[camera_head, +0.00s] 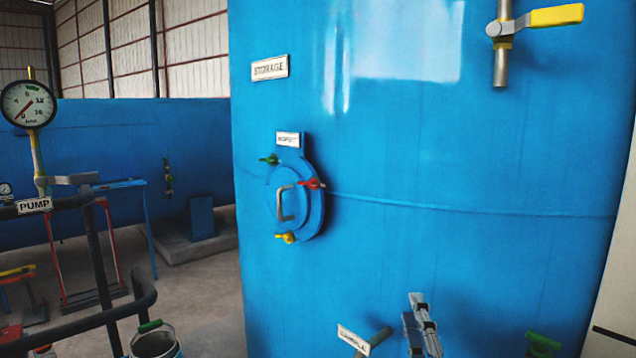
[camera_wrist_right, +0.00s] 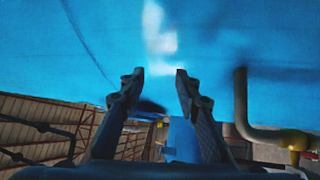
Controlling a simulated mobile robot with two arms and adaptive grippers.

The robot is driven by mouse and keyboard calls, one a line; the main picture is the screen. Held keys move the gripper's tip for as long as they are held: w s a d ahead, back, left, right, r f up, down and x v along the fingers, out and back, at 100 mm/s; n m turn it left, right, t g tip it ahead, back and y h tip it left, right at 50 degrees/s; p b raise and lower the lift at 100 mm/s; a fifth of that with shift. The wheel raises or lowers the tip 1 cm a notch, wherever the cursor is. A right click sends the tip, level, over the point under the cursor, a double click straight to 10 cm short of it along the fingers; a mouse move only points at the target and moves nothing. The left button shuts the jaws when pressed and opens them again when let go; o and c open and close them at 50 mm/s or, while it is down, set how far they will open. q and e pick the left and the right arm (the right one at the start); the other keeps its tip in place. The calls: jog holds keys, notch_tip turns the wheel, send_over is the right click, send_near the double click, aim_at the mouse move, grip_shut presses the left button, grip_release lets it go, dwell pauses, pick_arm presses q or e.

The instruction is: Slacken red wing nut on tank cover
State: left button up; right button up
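The red wing nut (camera_head: 312,183) is on the right side of the round blue cover (camera_head: 312,212) on the large blue storage tank (camera_head: 420,130). A green wing nut (camera_head: 269,159) is at the cover's upper left and a yellow one (camera_head: 285,237) at its bottom. The cover has a metal handle (camera_head: 282,204). My right gripper (camera_head: 420,305) is low in the head view, below and right of the cover, well apart from the red wing nut. In the right wrist view its two fingers (camera_wrist_right: 153,78) are spread with nothing between them. My left gripper is out of view.
A pipe with a yellow lever (camera_head: 555,16) sticks out at the upper right. A labelled pipe (camera_head: 372,342) is beside my right gripper, and a green handle (camera_head: 543,342) is at lower right. A gauge (camera_head: 29,104), rails and a bucket (camera_head: 155,342) stand at left. The tank face right of the cover is clear.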

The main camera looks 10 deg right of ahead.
jog(key=a+r+n+g+y, duration=0.2)
jog(key=a+r+n+y, duration=0.45)
jog(key=n, duration=0.55)
jog(key=s+a+r+n+g+y, duration=0.1)
jog(key=a+r+n+g+y, duration=0.1)
jog(key=a+r+n+y, duration=0.55)
jog(key=a+r+n+g+y, duration=0.1)
jog(key=a+r+n+y, duration=0.2)
jog(key=r+n+y, duration=0.9)
jog(key=n+g+h, duration=0.1)
jog(key=n+h, duration=1.2)
jog(key=n, duration=0.1)
send_near(319, 187)
jog(key=x, duration=0.3)
jog(key=p+x, duration=0.3)
jog(key=x, duration=0.3)
jog(key=shift+a+r+p, duration=0.1)
jog(key=shift+r+p, duration=0.1)
jog(key=shift+p, duration=0.2)
jog(key=shift+w+a+f, duration=0.15)
jog(key=shift+w+a, duration=0.15)
jog(key=shift+w, duration=0.15)
